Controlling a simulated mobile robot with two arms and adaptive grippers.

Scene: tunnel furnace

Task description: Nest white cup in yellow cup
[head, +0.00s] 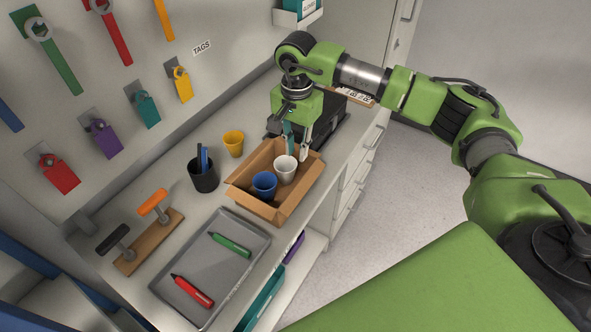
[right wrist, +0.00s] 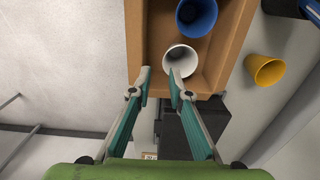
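The white cup (head: 286,169) stands upright in an open cardboard box, beside the blue cup (head: 264,185). The yellow cup (head: 233,143) stands upright on the counter outside the box, on its far left side. My right gripper (head: 297,143) points down over the box edge near the white cup. In the right wrist view its fingers (right wrist: 160,80) are apart and empty, with the white cup (right wrist: 180,61) just beyond the right fingertip. The yellow cup (right wrist: 265,70) shows at right in that view. My left gripper is not in view.
The cardboard box (head: 237,185) has raised walls and flaps around the cups. A black pen holder (head: 203,175) stands beside the yellow cup. A grey tray (head: 189,262) with two markers lies nearer. A dark device (head: 328,122) sits behind my right gripper.

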